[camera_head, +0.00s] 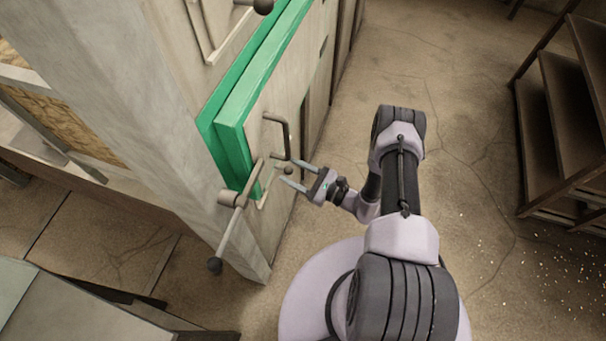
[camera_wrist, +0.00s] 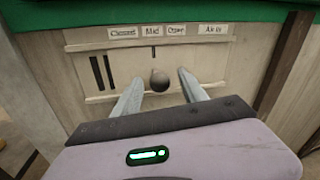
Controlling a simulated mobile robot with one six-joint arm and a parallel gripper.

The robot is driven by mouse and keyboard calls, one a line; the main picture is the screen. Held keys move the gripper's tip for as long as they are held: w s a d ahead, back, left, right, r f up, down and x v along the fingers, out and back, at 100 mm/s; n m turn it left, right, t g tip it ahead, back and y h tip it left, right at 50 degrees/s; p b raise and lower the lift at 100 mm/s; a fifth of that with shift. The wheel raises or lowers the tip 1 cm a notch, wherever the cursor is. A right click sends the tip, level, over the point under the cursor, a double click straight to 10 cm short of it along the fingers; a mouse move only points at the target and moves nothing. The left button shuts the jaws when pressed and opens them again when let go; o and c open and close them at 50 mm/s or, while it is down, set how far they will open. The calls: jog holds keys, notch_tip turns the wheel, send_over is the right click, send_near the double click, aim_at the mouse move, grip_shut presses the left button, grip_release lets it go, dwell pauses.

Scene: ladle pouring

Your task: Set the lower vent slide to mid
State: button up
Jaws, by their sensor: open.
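The lower vent slide is a pale plate on the grey wooden front, with a dark round knob (camera_wrist: 160,80). Labels above it read Closed, Mid (camera_wrist: 152,31), Open and Air in. A short dark mark (camera_wrist: 153,52) stands under Mid, and the knob sits slightly right of it. Two dark vertical slots (camera_wrist: 102,73) show at the left of the plate. My gripper (camera_wrist: 159,74) is open, its fingers on either side of the knob; whether they touch it I cannot tell. In the head view my gripper (camera_head: 293,174) is at the front, low beside the green-edged door.
Shelves (camera_head: 560,130) stand at the right.

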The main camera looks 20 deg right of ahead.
jog(key=p+v, duration=0.3)
jog(key=v, duration=1.4)
jog(key=shift+s, duration=0.15)
jog(key=shift+d, duration=0.15)
